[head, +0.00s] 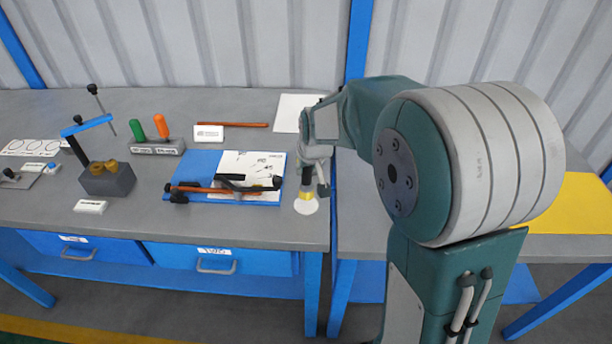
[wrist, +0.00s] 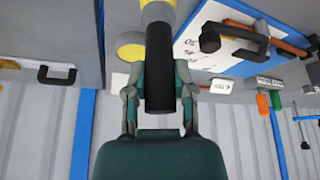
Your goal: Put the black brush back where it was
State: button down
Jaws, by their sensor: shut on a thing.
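My gripper (wrist: 160,92) is shut on the black brush (wrist: 160,58), a thick black cylinder with a yellow band and a grey part at its far end, at the top edge of the wrist view. In the head view my gripper (head: 314,160) points down over the bench's right end.
Left of the brush lies a blue board (head: 255,198) with paper, a black-handled tool and a brown-red bar. Behind are a screwdriver block (head: 158,147) and a white sheet (head: 288,113). A blue-armed fixture (head: 107,180) stands further left. A bench gap lies right of my gripper.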

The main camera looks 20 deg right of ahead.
aim_at(306, 177)
notch_tip(306, 177, down, 4)
jog(key=shift+w+r, duration=0.15)
jog(key=shift+r, duration=0.1)
jog(key=shift+c, duration=2.2)
grip_release()
jog(key=shift+f, duration=0.1)
jog(key=v, duration=1.2)
jog(key=s+r, duration=0.2)
jog(key=s, duration=0.9)
jog(key=s+r+m, duration=0.1)
jog(key=s+r, duration=0.1)
jog(key=s, duration=0.9)
jog(key=shift+s+a+t, duration=0.25)
jog(key=shift+t, duration=0.05)
